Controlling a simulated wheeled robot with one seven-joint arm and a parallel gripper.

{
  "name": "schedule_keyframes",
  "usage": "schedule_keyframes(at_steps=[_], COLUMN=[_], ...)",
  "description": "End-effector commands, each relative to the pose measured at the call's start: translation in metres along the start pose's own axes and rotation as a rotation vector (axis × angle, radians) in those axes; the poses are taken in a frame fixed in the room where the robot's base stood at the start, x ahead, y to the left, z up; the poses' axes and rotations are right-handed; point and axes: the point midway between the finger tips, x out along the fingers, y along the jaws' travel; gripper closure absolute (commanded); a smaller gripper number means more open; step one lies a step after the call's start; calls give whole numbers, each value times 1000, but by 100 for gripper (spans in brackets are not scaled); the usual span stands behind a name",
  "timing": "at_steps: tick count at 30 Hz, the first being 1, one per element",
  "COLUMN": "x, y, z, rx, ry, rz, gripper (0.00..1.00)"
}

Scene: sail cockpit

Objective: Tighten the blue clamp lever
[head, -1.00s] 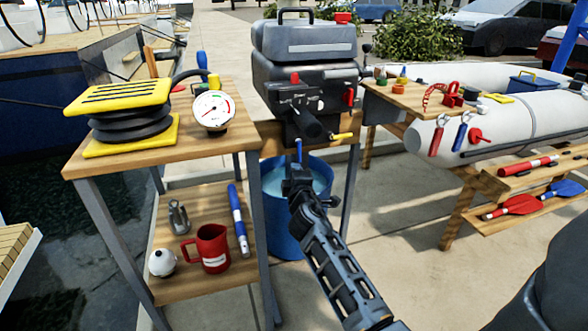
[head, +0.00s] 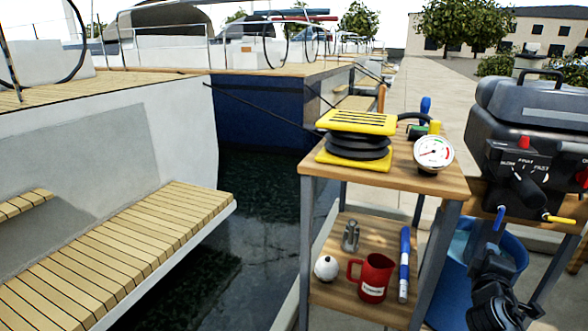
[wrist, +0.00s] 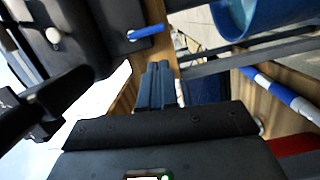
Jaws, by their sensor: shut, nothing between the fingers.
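The blue clamp lever (head: 499,217) hangs down from the bracket under the dark outboard motor (head: 525,130). It also shows in the wrist view (wrist: 146,32), near the top, sticking out from the motor's dark body. A yellow lever (head: 560,219) is to its right. My gripper (head: 492,248) is just below the blue lever in the head view. In the wrist view my gripper's fingers (wrist: 158,80) are together and empty, with a visible gap between them and the lever.
A wooden table (head: 460,181) stands left of the motor, holding a yellow-and-black foot pump (head: 358,140) and a gauge (head: 433,152). Its lower shelf holds a red mug (head: 376,277) and a blue-and-white tube (head: 404,262). A blue bucket (head: 450,285) sits below the motor.

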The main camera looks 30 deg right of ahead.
Motion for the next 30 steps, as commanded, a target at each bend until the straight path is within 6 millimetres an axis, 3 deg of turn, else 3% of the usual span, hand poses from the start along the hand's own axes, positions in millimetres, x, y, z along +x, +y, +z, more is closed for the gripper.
schedule_keyframes(at_steps=[5, 8, 13, 19, 25, 30], x=[-16, -46, -124, -222, -319, -394], y=[-10, -26, -56, -73, -69, -50], z=[-4, -14, -30, -39, -36, -25], rx=[20, 60, 183, 356, 548, 727], ry=[38, 112, 277, 448, 571, 631], rz=[-17, -52, -153, -303, -481, -646], gripper=[100, 100, 100, 100, 100, 100])
